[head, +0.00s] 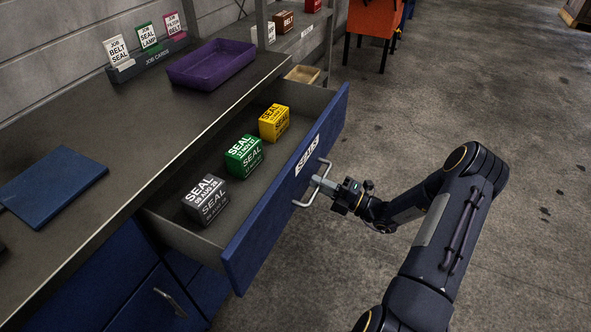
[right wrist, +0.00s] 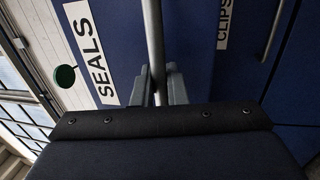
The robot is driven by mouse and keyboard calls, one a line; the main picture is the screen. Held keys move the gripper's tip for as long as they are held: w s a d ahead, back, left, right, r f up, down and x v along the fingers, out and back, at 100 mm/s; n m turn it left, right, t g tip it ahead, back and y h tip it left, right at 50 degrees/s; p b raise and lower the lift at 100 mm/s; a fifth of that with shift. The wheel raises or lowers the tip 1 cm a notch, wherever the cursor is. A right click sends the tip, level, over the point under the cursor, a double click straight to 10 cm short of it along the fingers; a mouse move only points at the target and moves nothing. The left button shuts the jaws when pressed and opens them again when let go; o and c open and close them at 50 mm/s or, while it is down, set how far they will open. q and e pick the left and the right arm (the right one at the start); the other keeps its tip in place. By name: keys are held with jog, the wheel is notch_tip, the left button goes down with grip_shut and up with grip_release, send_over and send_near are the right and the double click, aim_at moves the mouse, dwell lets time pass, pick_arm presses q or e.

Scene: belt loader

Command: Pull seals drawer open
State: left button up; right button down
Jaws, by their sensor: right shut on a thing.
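The seals drawer (head: 287,197) is pulled well out from under the workbench, with its blue front and "SEALS" label facing right. Its metal bar handle (head: 308,198) is gripped by my right gripper (head: 322,185). In the right wrist view the gripper fingers (right wrist: 159,86) are shut around the handle bar (right wrist: 154,40), beside the "SEALS" label (right wrist: 90,50). Inside the drawer sit a grey seal box (head: 205,200), a green seal box (head: 244,156) and a yellow seal box (head: 274,122) in a row. My left gripper is not in view.
The workbench top (head: 130,125) holds a purple tray (head: 212,64), a job card rack (head: 150,58) and a blue mat (head: 50,186). A "CLIPS" label (right wrist: 223,25) shows on a neighbouring blue front.

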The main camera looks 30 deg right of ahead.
jog(key=r+p+v, duration=0.1)
jog(key=v, duration=0.7)
jog(key=shift+r, duration=0.25)
jog(key=shift+s, duration=0.1)
jog(key=c, duration=1.6)
grip_release()
jog(key=shift+d, duration=0.1)
jog(key=shift+o, duration=0.2)
jog(key=v, duration=0.7)
jog(key=shift+s+d, duration=0.25)
jog(key=shift+s, duration=0.1)
jog(key=shift+f, duration=0.1)
